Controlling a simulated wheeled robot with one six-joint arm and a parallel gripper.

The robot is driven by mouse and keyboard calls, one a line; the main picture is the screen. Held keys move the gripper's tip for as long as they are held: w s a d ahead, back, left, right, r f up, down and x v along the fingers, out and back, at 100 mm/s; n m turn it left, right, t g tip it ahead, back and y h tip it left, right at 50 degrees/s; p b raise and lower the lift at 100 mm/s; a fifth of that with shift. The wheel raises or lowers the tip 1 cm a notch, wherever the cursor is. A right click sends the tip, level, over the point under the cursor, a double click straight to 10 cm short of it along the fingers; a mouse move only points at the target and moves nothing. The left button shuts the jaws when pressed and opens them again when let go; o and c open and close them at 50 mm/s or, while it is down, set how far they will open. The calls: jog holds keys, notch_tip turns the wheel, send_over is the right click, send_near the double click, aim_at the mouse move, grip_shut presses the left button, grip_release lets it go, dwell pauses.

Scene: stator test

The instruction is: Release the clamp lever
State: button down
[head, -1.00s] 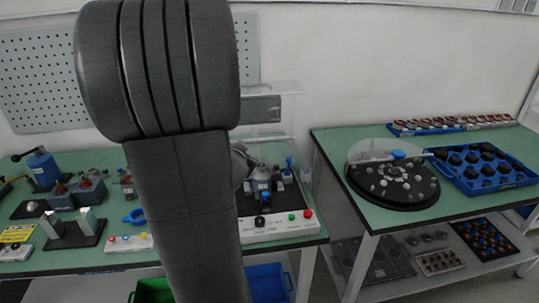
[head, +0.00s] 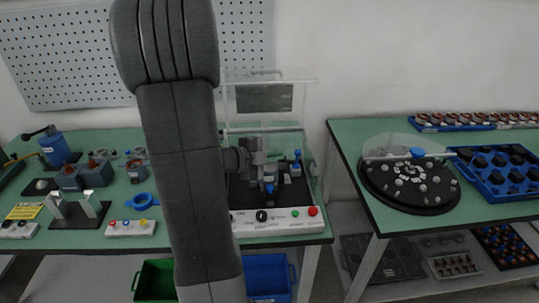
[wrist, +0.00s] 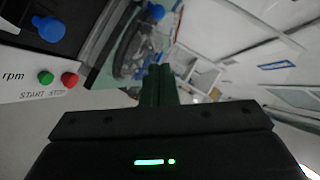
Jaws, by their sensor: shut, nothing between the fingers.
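The test fixture sits on the left green bench behind a white control panel (head: 285,222). It has an upright blue-tipped part (head: 297,155) at its right and another blue part (head: 269,188) lower at its front; I cannot tell which is the clamp lever. In the wrist view, a blue knob (wrist: 50,28) shows at upper left and a smaller blue piece (wrist: 156,12) at the top. My gripper (wrist: 158,72) is shut and empty, its dark fingers together, apart from the blue knob. My arm hides the fixture's left part in the head view.
A clear guard (head: 300,82) stands over the fixture. Green and red buttons (head: 313,211) are on the panel. A green bin (head: 155,280) and a blue bin (head: 268,275) are below. The right bench holds a round dial plate (head: 410,205) and a blue tray (head: 495,190). A gap separates the benches.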

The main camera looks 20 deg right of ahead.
aim_at(297, 159)
jog(key=w+d+f, duration=0.4)
jog(key=d, duration=0.3)
jog(key=shift+w+f+p, duration=0.15)
jog(key=shift+w+p, duration=0.15)
jog(key=shift+p, duration=0.15)
jog(key=shift+d, duration=0.1)
jog(key=w+p, duration=0.1)
jog(key=p, duration=0.2)
jog(key=w+r+n+p, duration=0.1)
jog(key=p, duration=0.1)
jog(key=shift+w+d+g+y, duration=0.3)
